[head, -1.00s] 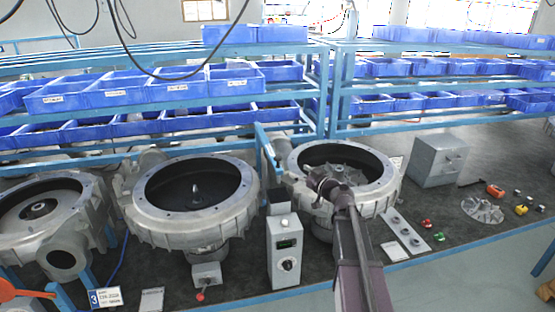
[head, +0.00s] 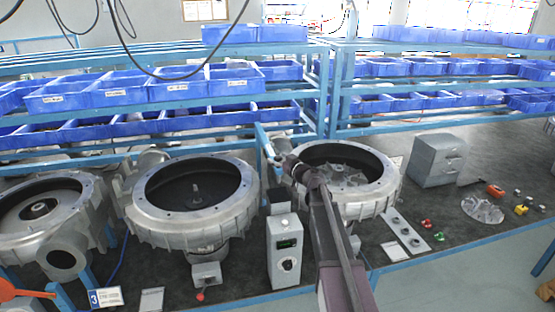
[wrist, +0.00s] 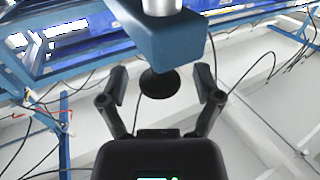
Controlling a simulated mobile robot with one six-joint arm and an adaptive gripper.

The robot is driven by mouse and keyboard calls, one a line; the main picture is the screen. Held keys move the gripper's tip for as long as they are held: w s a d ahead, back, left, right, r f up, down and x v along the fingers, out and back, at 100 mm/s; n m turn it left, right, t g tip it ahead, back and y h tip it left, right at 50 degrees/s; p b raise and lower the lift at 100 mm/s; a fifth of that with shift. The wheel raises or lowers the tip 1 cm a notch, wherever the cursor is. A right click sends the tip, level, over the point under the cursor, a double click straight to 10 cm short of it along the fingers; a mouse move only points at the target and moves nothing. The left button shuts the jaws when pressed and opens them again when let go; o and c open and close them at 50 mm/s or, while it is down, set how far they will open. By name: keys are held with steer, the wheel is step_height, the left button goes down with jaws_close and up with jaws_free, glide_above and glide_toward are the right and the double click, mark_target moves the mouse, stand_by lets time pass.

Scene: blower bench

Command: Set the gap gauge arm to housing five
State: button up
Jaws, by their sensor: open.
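A blue arm (head: 265,145) stands between the middle and right housings in the head view; it looks like the gap gauge arm. In the wrist view a blue block (wrist: 165,48) hangs close ahead, with a silver cylinder (wrist: 160,6) on top and a black disc (wrist: 160,84) beneath. My gripper (wrist: 160,85) is open, its fingers on either side of the disc in the picture; I cannot tell whether they touch it. In the head view my gripper (head: 290,165) is near the blue arm, partly hidden by my wrist. The right housing (head: 385,200) is behind my arm.
The middle housing (head: 135,212) and left housing (head: 90,225) stand on the bench. A number 3 plate (head: 105,298) is at left. Grey drawers (head: 437,160) and small parts lie right. Blue bins (head: 120,90) fill the racks behind.

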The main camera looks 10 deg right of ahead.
steer(key=shift+c, duration=0.2)
jaws_close()
stand_by(0.3)
